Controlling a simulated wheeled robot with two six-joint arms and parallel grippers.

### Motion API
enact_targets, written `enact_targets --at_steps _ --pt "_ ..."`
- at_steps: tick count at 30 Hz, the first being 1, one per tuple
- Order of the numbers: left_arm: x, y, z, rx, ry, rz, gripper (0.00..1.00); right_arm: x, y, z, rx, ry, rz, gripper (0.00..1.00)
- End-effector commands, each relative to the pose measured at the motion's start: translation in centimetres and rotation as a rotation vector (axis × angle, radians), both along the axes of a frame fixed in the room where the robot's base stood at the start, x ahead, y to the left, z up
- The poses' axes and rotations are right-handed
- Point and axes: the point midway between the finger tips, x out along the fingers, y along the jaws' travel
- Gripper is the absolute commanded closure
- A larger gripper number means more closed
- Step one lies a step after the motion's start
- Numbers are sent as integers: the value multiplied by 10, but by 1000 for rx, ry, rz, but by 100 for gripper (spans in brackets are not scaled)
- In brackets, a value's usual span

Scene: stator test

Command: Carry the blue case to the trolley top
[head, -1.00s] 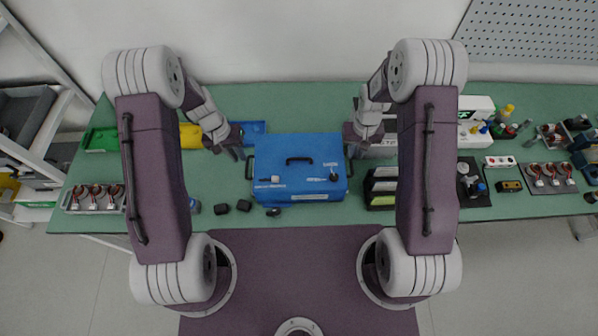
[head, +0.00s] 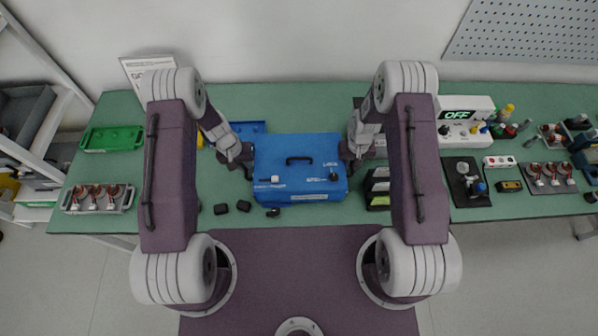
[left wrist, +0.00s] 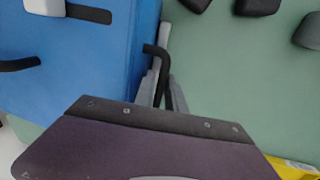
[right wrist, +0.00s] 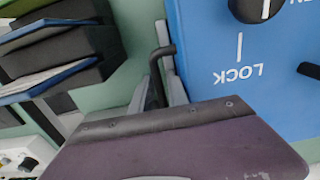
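The blue case (head: 298,182) lies on the green bench in front of me, with a black handle on its lid and one on each side. My left gripper (head: 246,168) is at the case's left side handle. In the left wrist view this black handle (left wrist: 164,62) stands between its grey fingers, which look slightly apart. My right gripper (head: 350,166) is at the right side handle. In the right wrist view that handle (right wrist: 155,82) also stands between the fingers, with a small gap. The fingers are partly hidden by the wrists. I see no trolley top for certain.
Small black blocks (head: 243,206) lie in front left of the case. A black rack (head: 378,187) stands close on its right. A green tray (head: 112,139) and a blue tray (head: 252,127) lie behind left. A white OFF unit (head: 467,116) stands right.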

Motion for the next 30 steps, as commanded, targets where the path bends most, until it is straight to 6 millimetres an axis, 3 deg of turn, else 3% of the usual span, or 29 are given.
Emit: enact_targets --at_steps 5,7,8,30 --pt "0 0 0 0 0 0 85 0 0 0 0 0 0 80" --pt "0 0 0 0 0 0 99 0 0 0 0 0 0 94" --pt "0 0 0 0 0 0 100 0 0 0 0 0 0 100" --pt "0 0 1 0 0 1 100 0 0 1 0 0 -3 100"
